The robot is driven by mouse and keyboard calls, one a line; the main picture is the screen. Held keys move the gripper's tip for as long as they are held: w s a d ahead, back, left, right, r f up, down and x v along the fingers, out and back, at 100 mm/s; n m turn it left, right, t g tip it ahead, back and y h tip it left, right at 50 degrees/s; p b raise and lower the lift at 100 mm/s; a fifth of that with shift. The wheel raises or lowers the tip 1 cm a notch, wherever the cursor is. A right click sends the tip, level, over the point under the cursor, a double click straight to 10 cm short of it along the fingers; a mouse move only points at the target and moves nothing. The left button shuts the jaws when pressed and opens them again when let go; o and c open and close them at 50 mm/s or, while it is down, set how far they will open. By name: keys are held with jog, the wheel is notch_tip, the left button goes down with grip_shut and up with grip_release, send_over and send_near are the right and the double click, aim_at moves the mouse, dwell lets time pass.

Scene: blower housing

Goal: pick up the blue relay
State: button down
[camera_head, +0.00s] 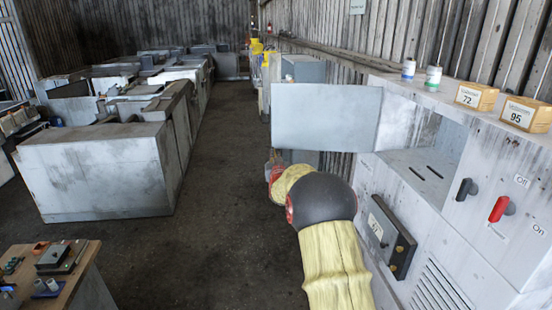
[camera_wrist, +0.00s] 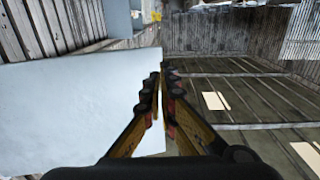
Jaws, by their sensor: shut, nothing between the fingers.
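I cannot make out a blue relay in either view. My gripper (camera_wrist: 161,82) is shut and empty, its two fingers together in the middle of the wrist view. In the head view it is mostly hidden behind my arm, with only a small red and yellow part showing below the open cabinet door (camera_head: 325,116). In the wrist view the pale door panel (camera_wrist: 75,105) fills the left side, close to the fingers. I cannot tell whether they touch it.
The grey cabinet (camera_head: 480,225) at right has an open recess (camera_head: 425,165), a black switch (camera_head: 467,188) and a red switch (camera_head: 500,208). Boxes marked 72 (camera_head: 477,96) and 95 (camera_head: 526,114) stand on top. A workbench (camera_head: 75,280) with small parts is lower left. The middle floor is clear.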

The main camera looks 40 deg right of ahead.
jog(key=w+a+b+v, duration=0.1)
jog(key=a+v, duration=0.1)
jog(key=v, duration=0.6)
jog(key=s+a+f+g+y, duration=0.3)
jog(key=s+f, duration=0.1)
jog(key=f, duration=0.4)
jog(key=s+a+f+g+y, duration=0.2)
jog(key=s+a+f+g, duration=0.15)
jog(key=f, duration=0.45)
jog(key=s+a+f+n+g+y+b, duration=0.1)
jog(key=s+a+b, duration=0.7)
jog(key=s+a, duration=0.8)
jog(key=s+a+f+n+g+y+b, duration=0.2)
jog(key=s+a+n+y+b, duration=0.2)
jog(key=s+a, duration=1.3)
jog(key=n+b, duration=0.1)
jog(key=b, duration=0.2)
jog(key=shift+s+a+f+n+b, duration=0.25)
jog(key=shift+f+n+b, duration=0.1)
jog(key=shift+n+b, duration=0.05)
